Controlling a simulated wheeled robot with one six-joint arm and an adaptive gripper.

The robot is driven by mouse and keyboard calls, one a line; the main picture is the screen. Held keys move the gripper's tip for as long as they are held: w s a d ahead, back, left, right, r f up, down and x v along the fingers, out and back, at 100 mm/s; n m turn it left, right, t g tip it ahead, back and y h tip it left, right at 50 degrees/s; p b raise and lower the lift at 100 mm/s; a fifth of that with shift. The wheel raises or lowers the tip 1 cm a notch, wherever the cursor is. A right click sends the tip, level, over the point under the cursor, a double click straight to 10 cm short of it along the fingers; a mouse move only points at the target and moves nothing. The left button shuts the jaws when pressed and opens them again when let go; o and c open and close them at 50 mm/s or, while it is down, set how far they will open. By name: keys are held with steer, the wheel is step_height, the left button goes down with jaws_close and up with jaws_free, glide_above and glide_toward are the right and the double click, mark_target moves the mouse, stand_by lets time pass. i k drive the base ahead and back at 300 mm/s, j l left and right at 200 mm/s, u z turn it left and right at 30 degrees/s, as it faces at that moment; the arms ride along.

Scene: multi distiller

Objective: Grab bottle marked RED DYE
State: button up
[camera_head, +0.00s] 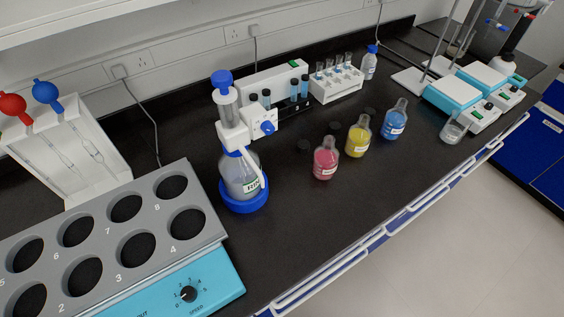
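A small glass bottle with red-pink liquid and a white label (326,158) stands upright on the black bench, right of the dispenser bottle. The label's words are too small to read for certain. A bottle with yellow liquid (358,136) and a bottle with blue liquid (395,120) stand behind it to the right, in a slanting row, apart from one another. All three look open at the top. My gripper is not in this view.
A dispenser bottle in a blue base (245,205) stands left of the red bottle. A numbered heating block (110,235) fills the left front. A rail (390,225) runs along the bench's front edge. A beaker (453,130) stands right. Bench in front of the bottles is clear.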

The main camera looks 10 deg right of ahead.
mark_target(325, 157)
steer(key=k+l+z, duration=0.1)
steer(key=z, duration=0.3)
steer(key=k+l+z, duration=0.2)
steer(key=z, duration=0.2)
